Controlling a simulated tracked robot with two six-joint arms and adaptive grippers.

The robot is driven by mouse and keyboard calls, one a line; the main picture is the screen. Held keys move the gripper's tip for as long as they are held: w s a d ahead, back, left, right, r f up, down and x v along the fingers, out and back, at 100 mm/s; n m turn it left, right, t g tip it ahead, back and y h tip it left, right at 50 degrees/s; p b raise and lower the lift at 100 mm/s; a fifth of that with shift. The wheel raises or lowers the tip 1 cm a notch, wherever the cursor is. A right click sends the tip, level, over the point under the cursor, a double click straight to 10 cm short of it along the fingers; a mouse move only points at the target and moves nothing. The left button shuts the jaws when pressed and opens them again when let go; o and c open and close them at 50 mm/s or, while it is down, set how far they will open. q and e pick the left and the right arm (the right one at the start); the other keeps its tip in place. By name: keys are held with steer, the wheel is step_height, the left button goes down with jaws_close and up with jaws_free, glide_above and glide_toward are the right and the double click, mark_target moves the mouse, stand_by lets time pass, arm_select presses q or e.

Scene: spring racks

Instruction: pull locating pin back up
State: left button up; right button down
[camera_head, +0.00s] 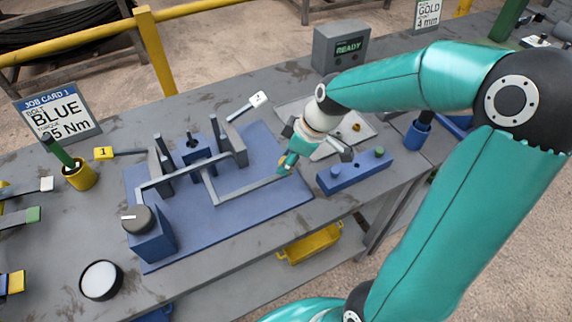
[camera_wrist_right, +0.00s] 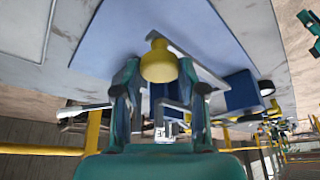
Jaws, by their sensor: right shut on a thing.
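The blue fixture plate (camera_head: 245,219) lies on the bench and carries grey uprights and a long grey bar frame. My right gripper (camera_head: 286,164) is at the plate's right edge, by the end of the grey bar (camera_head: 250,189). In the right wrist view a yellow knob (camera_wrist_right: 159,63), which looks like the head of the locating pin, sits between the two fingers of the right gripper (camera_wrist_right: 160,82). The gripper is shut on it. The pin's shaft and its hole are hidden, so its height cannot be told. My left gripper is not in view.
A blue block with pegs (camera_head: 352,175) stands right of the gripper. A light tray (camera_head: 300,108) and a grey READY box (camera_head: 340,47) are behind it. A dark knob on a blue box (camera_head: 150,240) is at the plate's left. A white round lid (camera_head: 101,280) lies front left.

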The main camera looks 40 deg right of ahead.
steer(key=shift+w+d+r, duration=0.15)
steer(key=shift+w+r, duration=0.05)
steer(key=c, duration=1)
jaws_free()
steer(key=shift+o, duration=1.4)
steer(key=shift+s, duration=0.1)
steer(key=shift+o, duration=0.2)
steer(key=v, duration=1.1)
steer(key=shift+s+r, duration=0.3)
steer(key=shift+r, duration=0.05)
